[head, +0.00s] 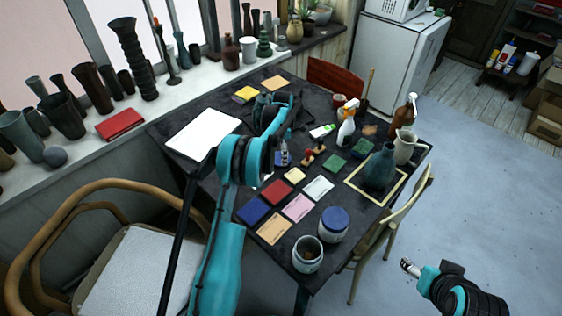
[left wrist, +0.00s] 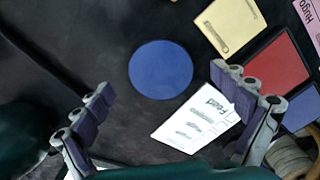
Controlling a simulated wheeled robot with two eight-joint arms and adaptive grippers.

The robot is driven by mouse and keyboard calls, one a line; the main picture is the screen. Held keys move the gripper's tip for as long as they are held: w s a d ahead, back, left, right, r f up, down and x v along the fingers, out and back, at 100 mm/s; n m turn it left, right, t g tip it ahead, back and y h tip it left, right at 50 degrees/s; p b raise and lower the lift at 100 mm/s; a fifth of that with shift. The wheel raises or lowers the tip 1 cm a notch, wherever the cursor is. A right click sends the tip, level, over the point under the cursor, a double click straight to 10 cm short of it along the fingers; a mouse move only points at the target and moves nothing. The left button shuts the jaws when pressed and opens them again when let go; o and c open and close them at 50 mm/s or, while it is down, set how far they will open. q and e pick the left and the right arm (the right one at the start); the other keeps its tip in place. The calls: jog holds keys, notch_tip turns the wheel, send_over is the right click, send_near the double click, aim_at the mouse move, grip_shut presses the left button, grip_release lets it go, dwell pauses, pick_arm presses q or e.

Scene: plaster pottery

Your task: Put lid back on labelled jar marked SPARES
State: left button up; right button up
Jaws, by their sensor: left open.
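A flat round blue lid (left wrist: 161,75) lies on the dark table in the left wrist view. My left gripper (left wrist: 164,88) is above it, fingers spread on either side, empty. In the head view my left gripper (head: 283,157) is over the middle of the table, and my own arm hides the lid there. An open pale jar (head: 308,262) stands at the near table corner, lidless, dark inside. Beside it stands a similar jar (head: 331,232) with a blue lid on. The jar labels are unreadable. My right gripper (head: 410,268) is off the table at lower right; its jaws are too small to judge.
A white card reading "Feed" (left wrist: 195,122) lies by the lid, near a red pad (left wrist: 277,68). Coloured cards and pads (head: 298,207) lie behind the jars. A teal vase (head: 380,168), spray bottles (head: 347,128) and a chair (head: 395,225) are to the right.

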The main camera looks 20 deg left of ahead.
pick_arm(q)
notch_tip(320, 180, down, 2)
jog(key=shift+f, duration=0.2)
jog(key=shift+r, duration=0.1)
pick_arm(e)
jog(key=shift+f, duration=0.45)
pick_arm(q)
jog(key=c, duration=1.1)
jog(key=shift+o, duration=0.3)
jog(key=shift+r, duration=0.1)
notch_tip(320, 180, up, 4)
jog(key=shift+r+p, duration=0.25)
jog(key=shift+p, duration=0.7)
jog(key=w+d+r+p, duration=0.2)
jog(key=d+r, duration=0.4)
jog(key=d, duration=0.5)
jog(key=shift+w+d+r+p, duration=0.15)
jog(key=shift+w+d+p, duration=0.1)
jog(key=shift+p, duration=0.3)
pick_arm(e)
notch_tip(320, 180, up, 5)
jog(key=shift+r, duration=0.1)
